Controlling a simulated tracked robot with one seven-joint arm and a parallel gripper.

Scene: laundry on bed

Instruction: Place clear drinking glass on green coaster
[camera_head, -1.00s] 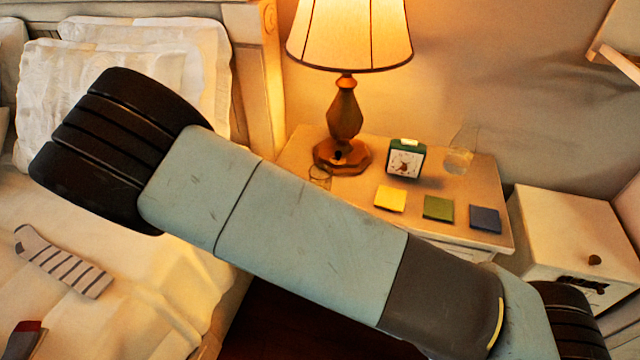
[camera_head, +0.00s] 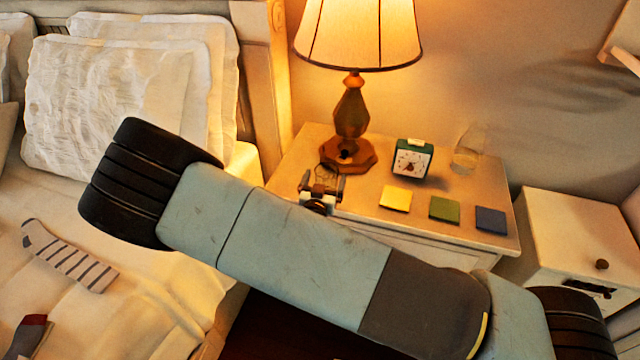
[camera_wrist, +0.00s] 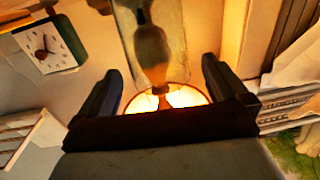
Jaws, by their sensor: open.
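A clear drinking glass (camera_head: 326,171) stands on the nightstand in front of the lamp base, partly hidden by my gripper (camera_head: 323,180). In the wrist view the glass (camera_wrist: 158,25) appears ahead of and between my two spread fingers (camera_wrist: 160,72), with the lamp showing through it. My gripper is open, with no visible grip on the glass; the exact gap is hard to tell. The green coaster (camera_head: 444,209) lies flat and bare near the nightstand's front edge, right of my gripper.
The green coaster lies between a yellow coaster (camera_head: 396,197) and a blue coaster (camera_head: 491,219). A lamp (camera_head: 351,110), a clock (camera_head: 412,158) and another clear glass vessel (camera_head: 469,150) stand behind on the nightstand (camera_head: 290,160). A bed with socks is at left.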

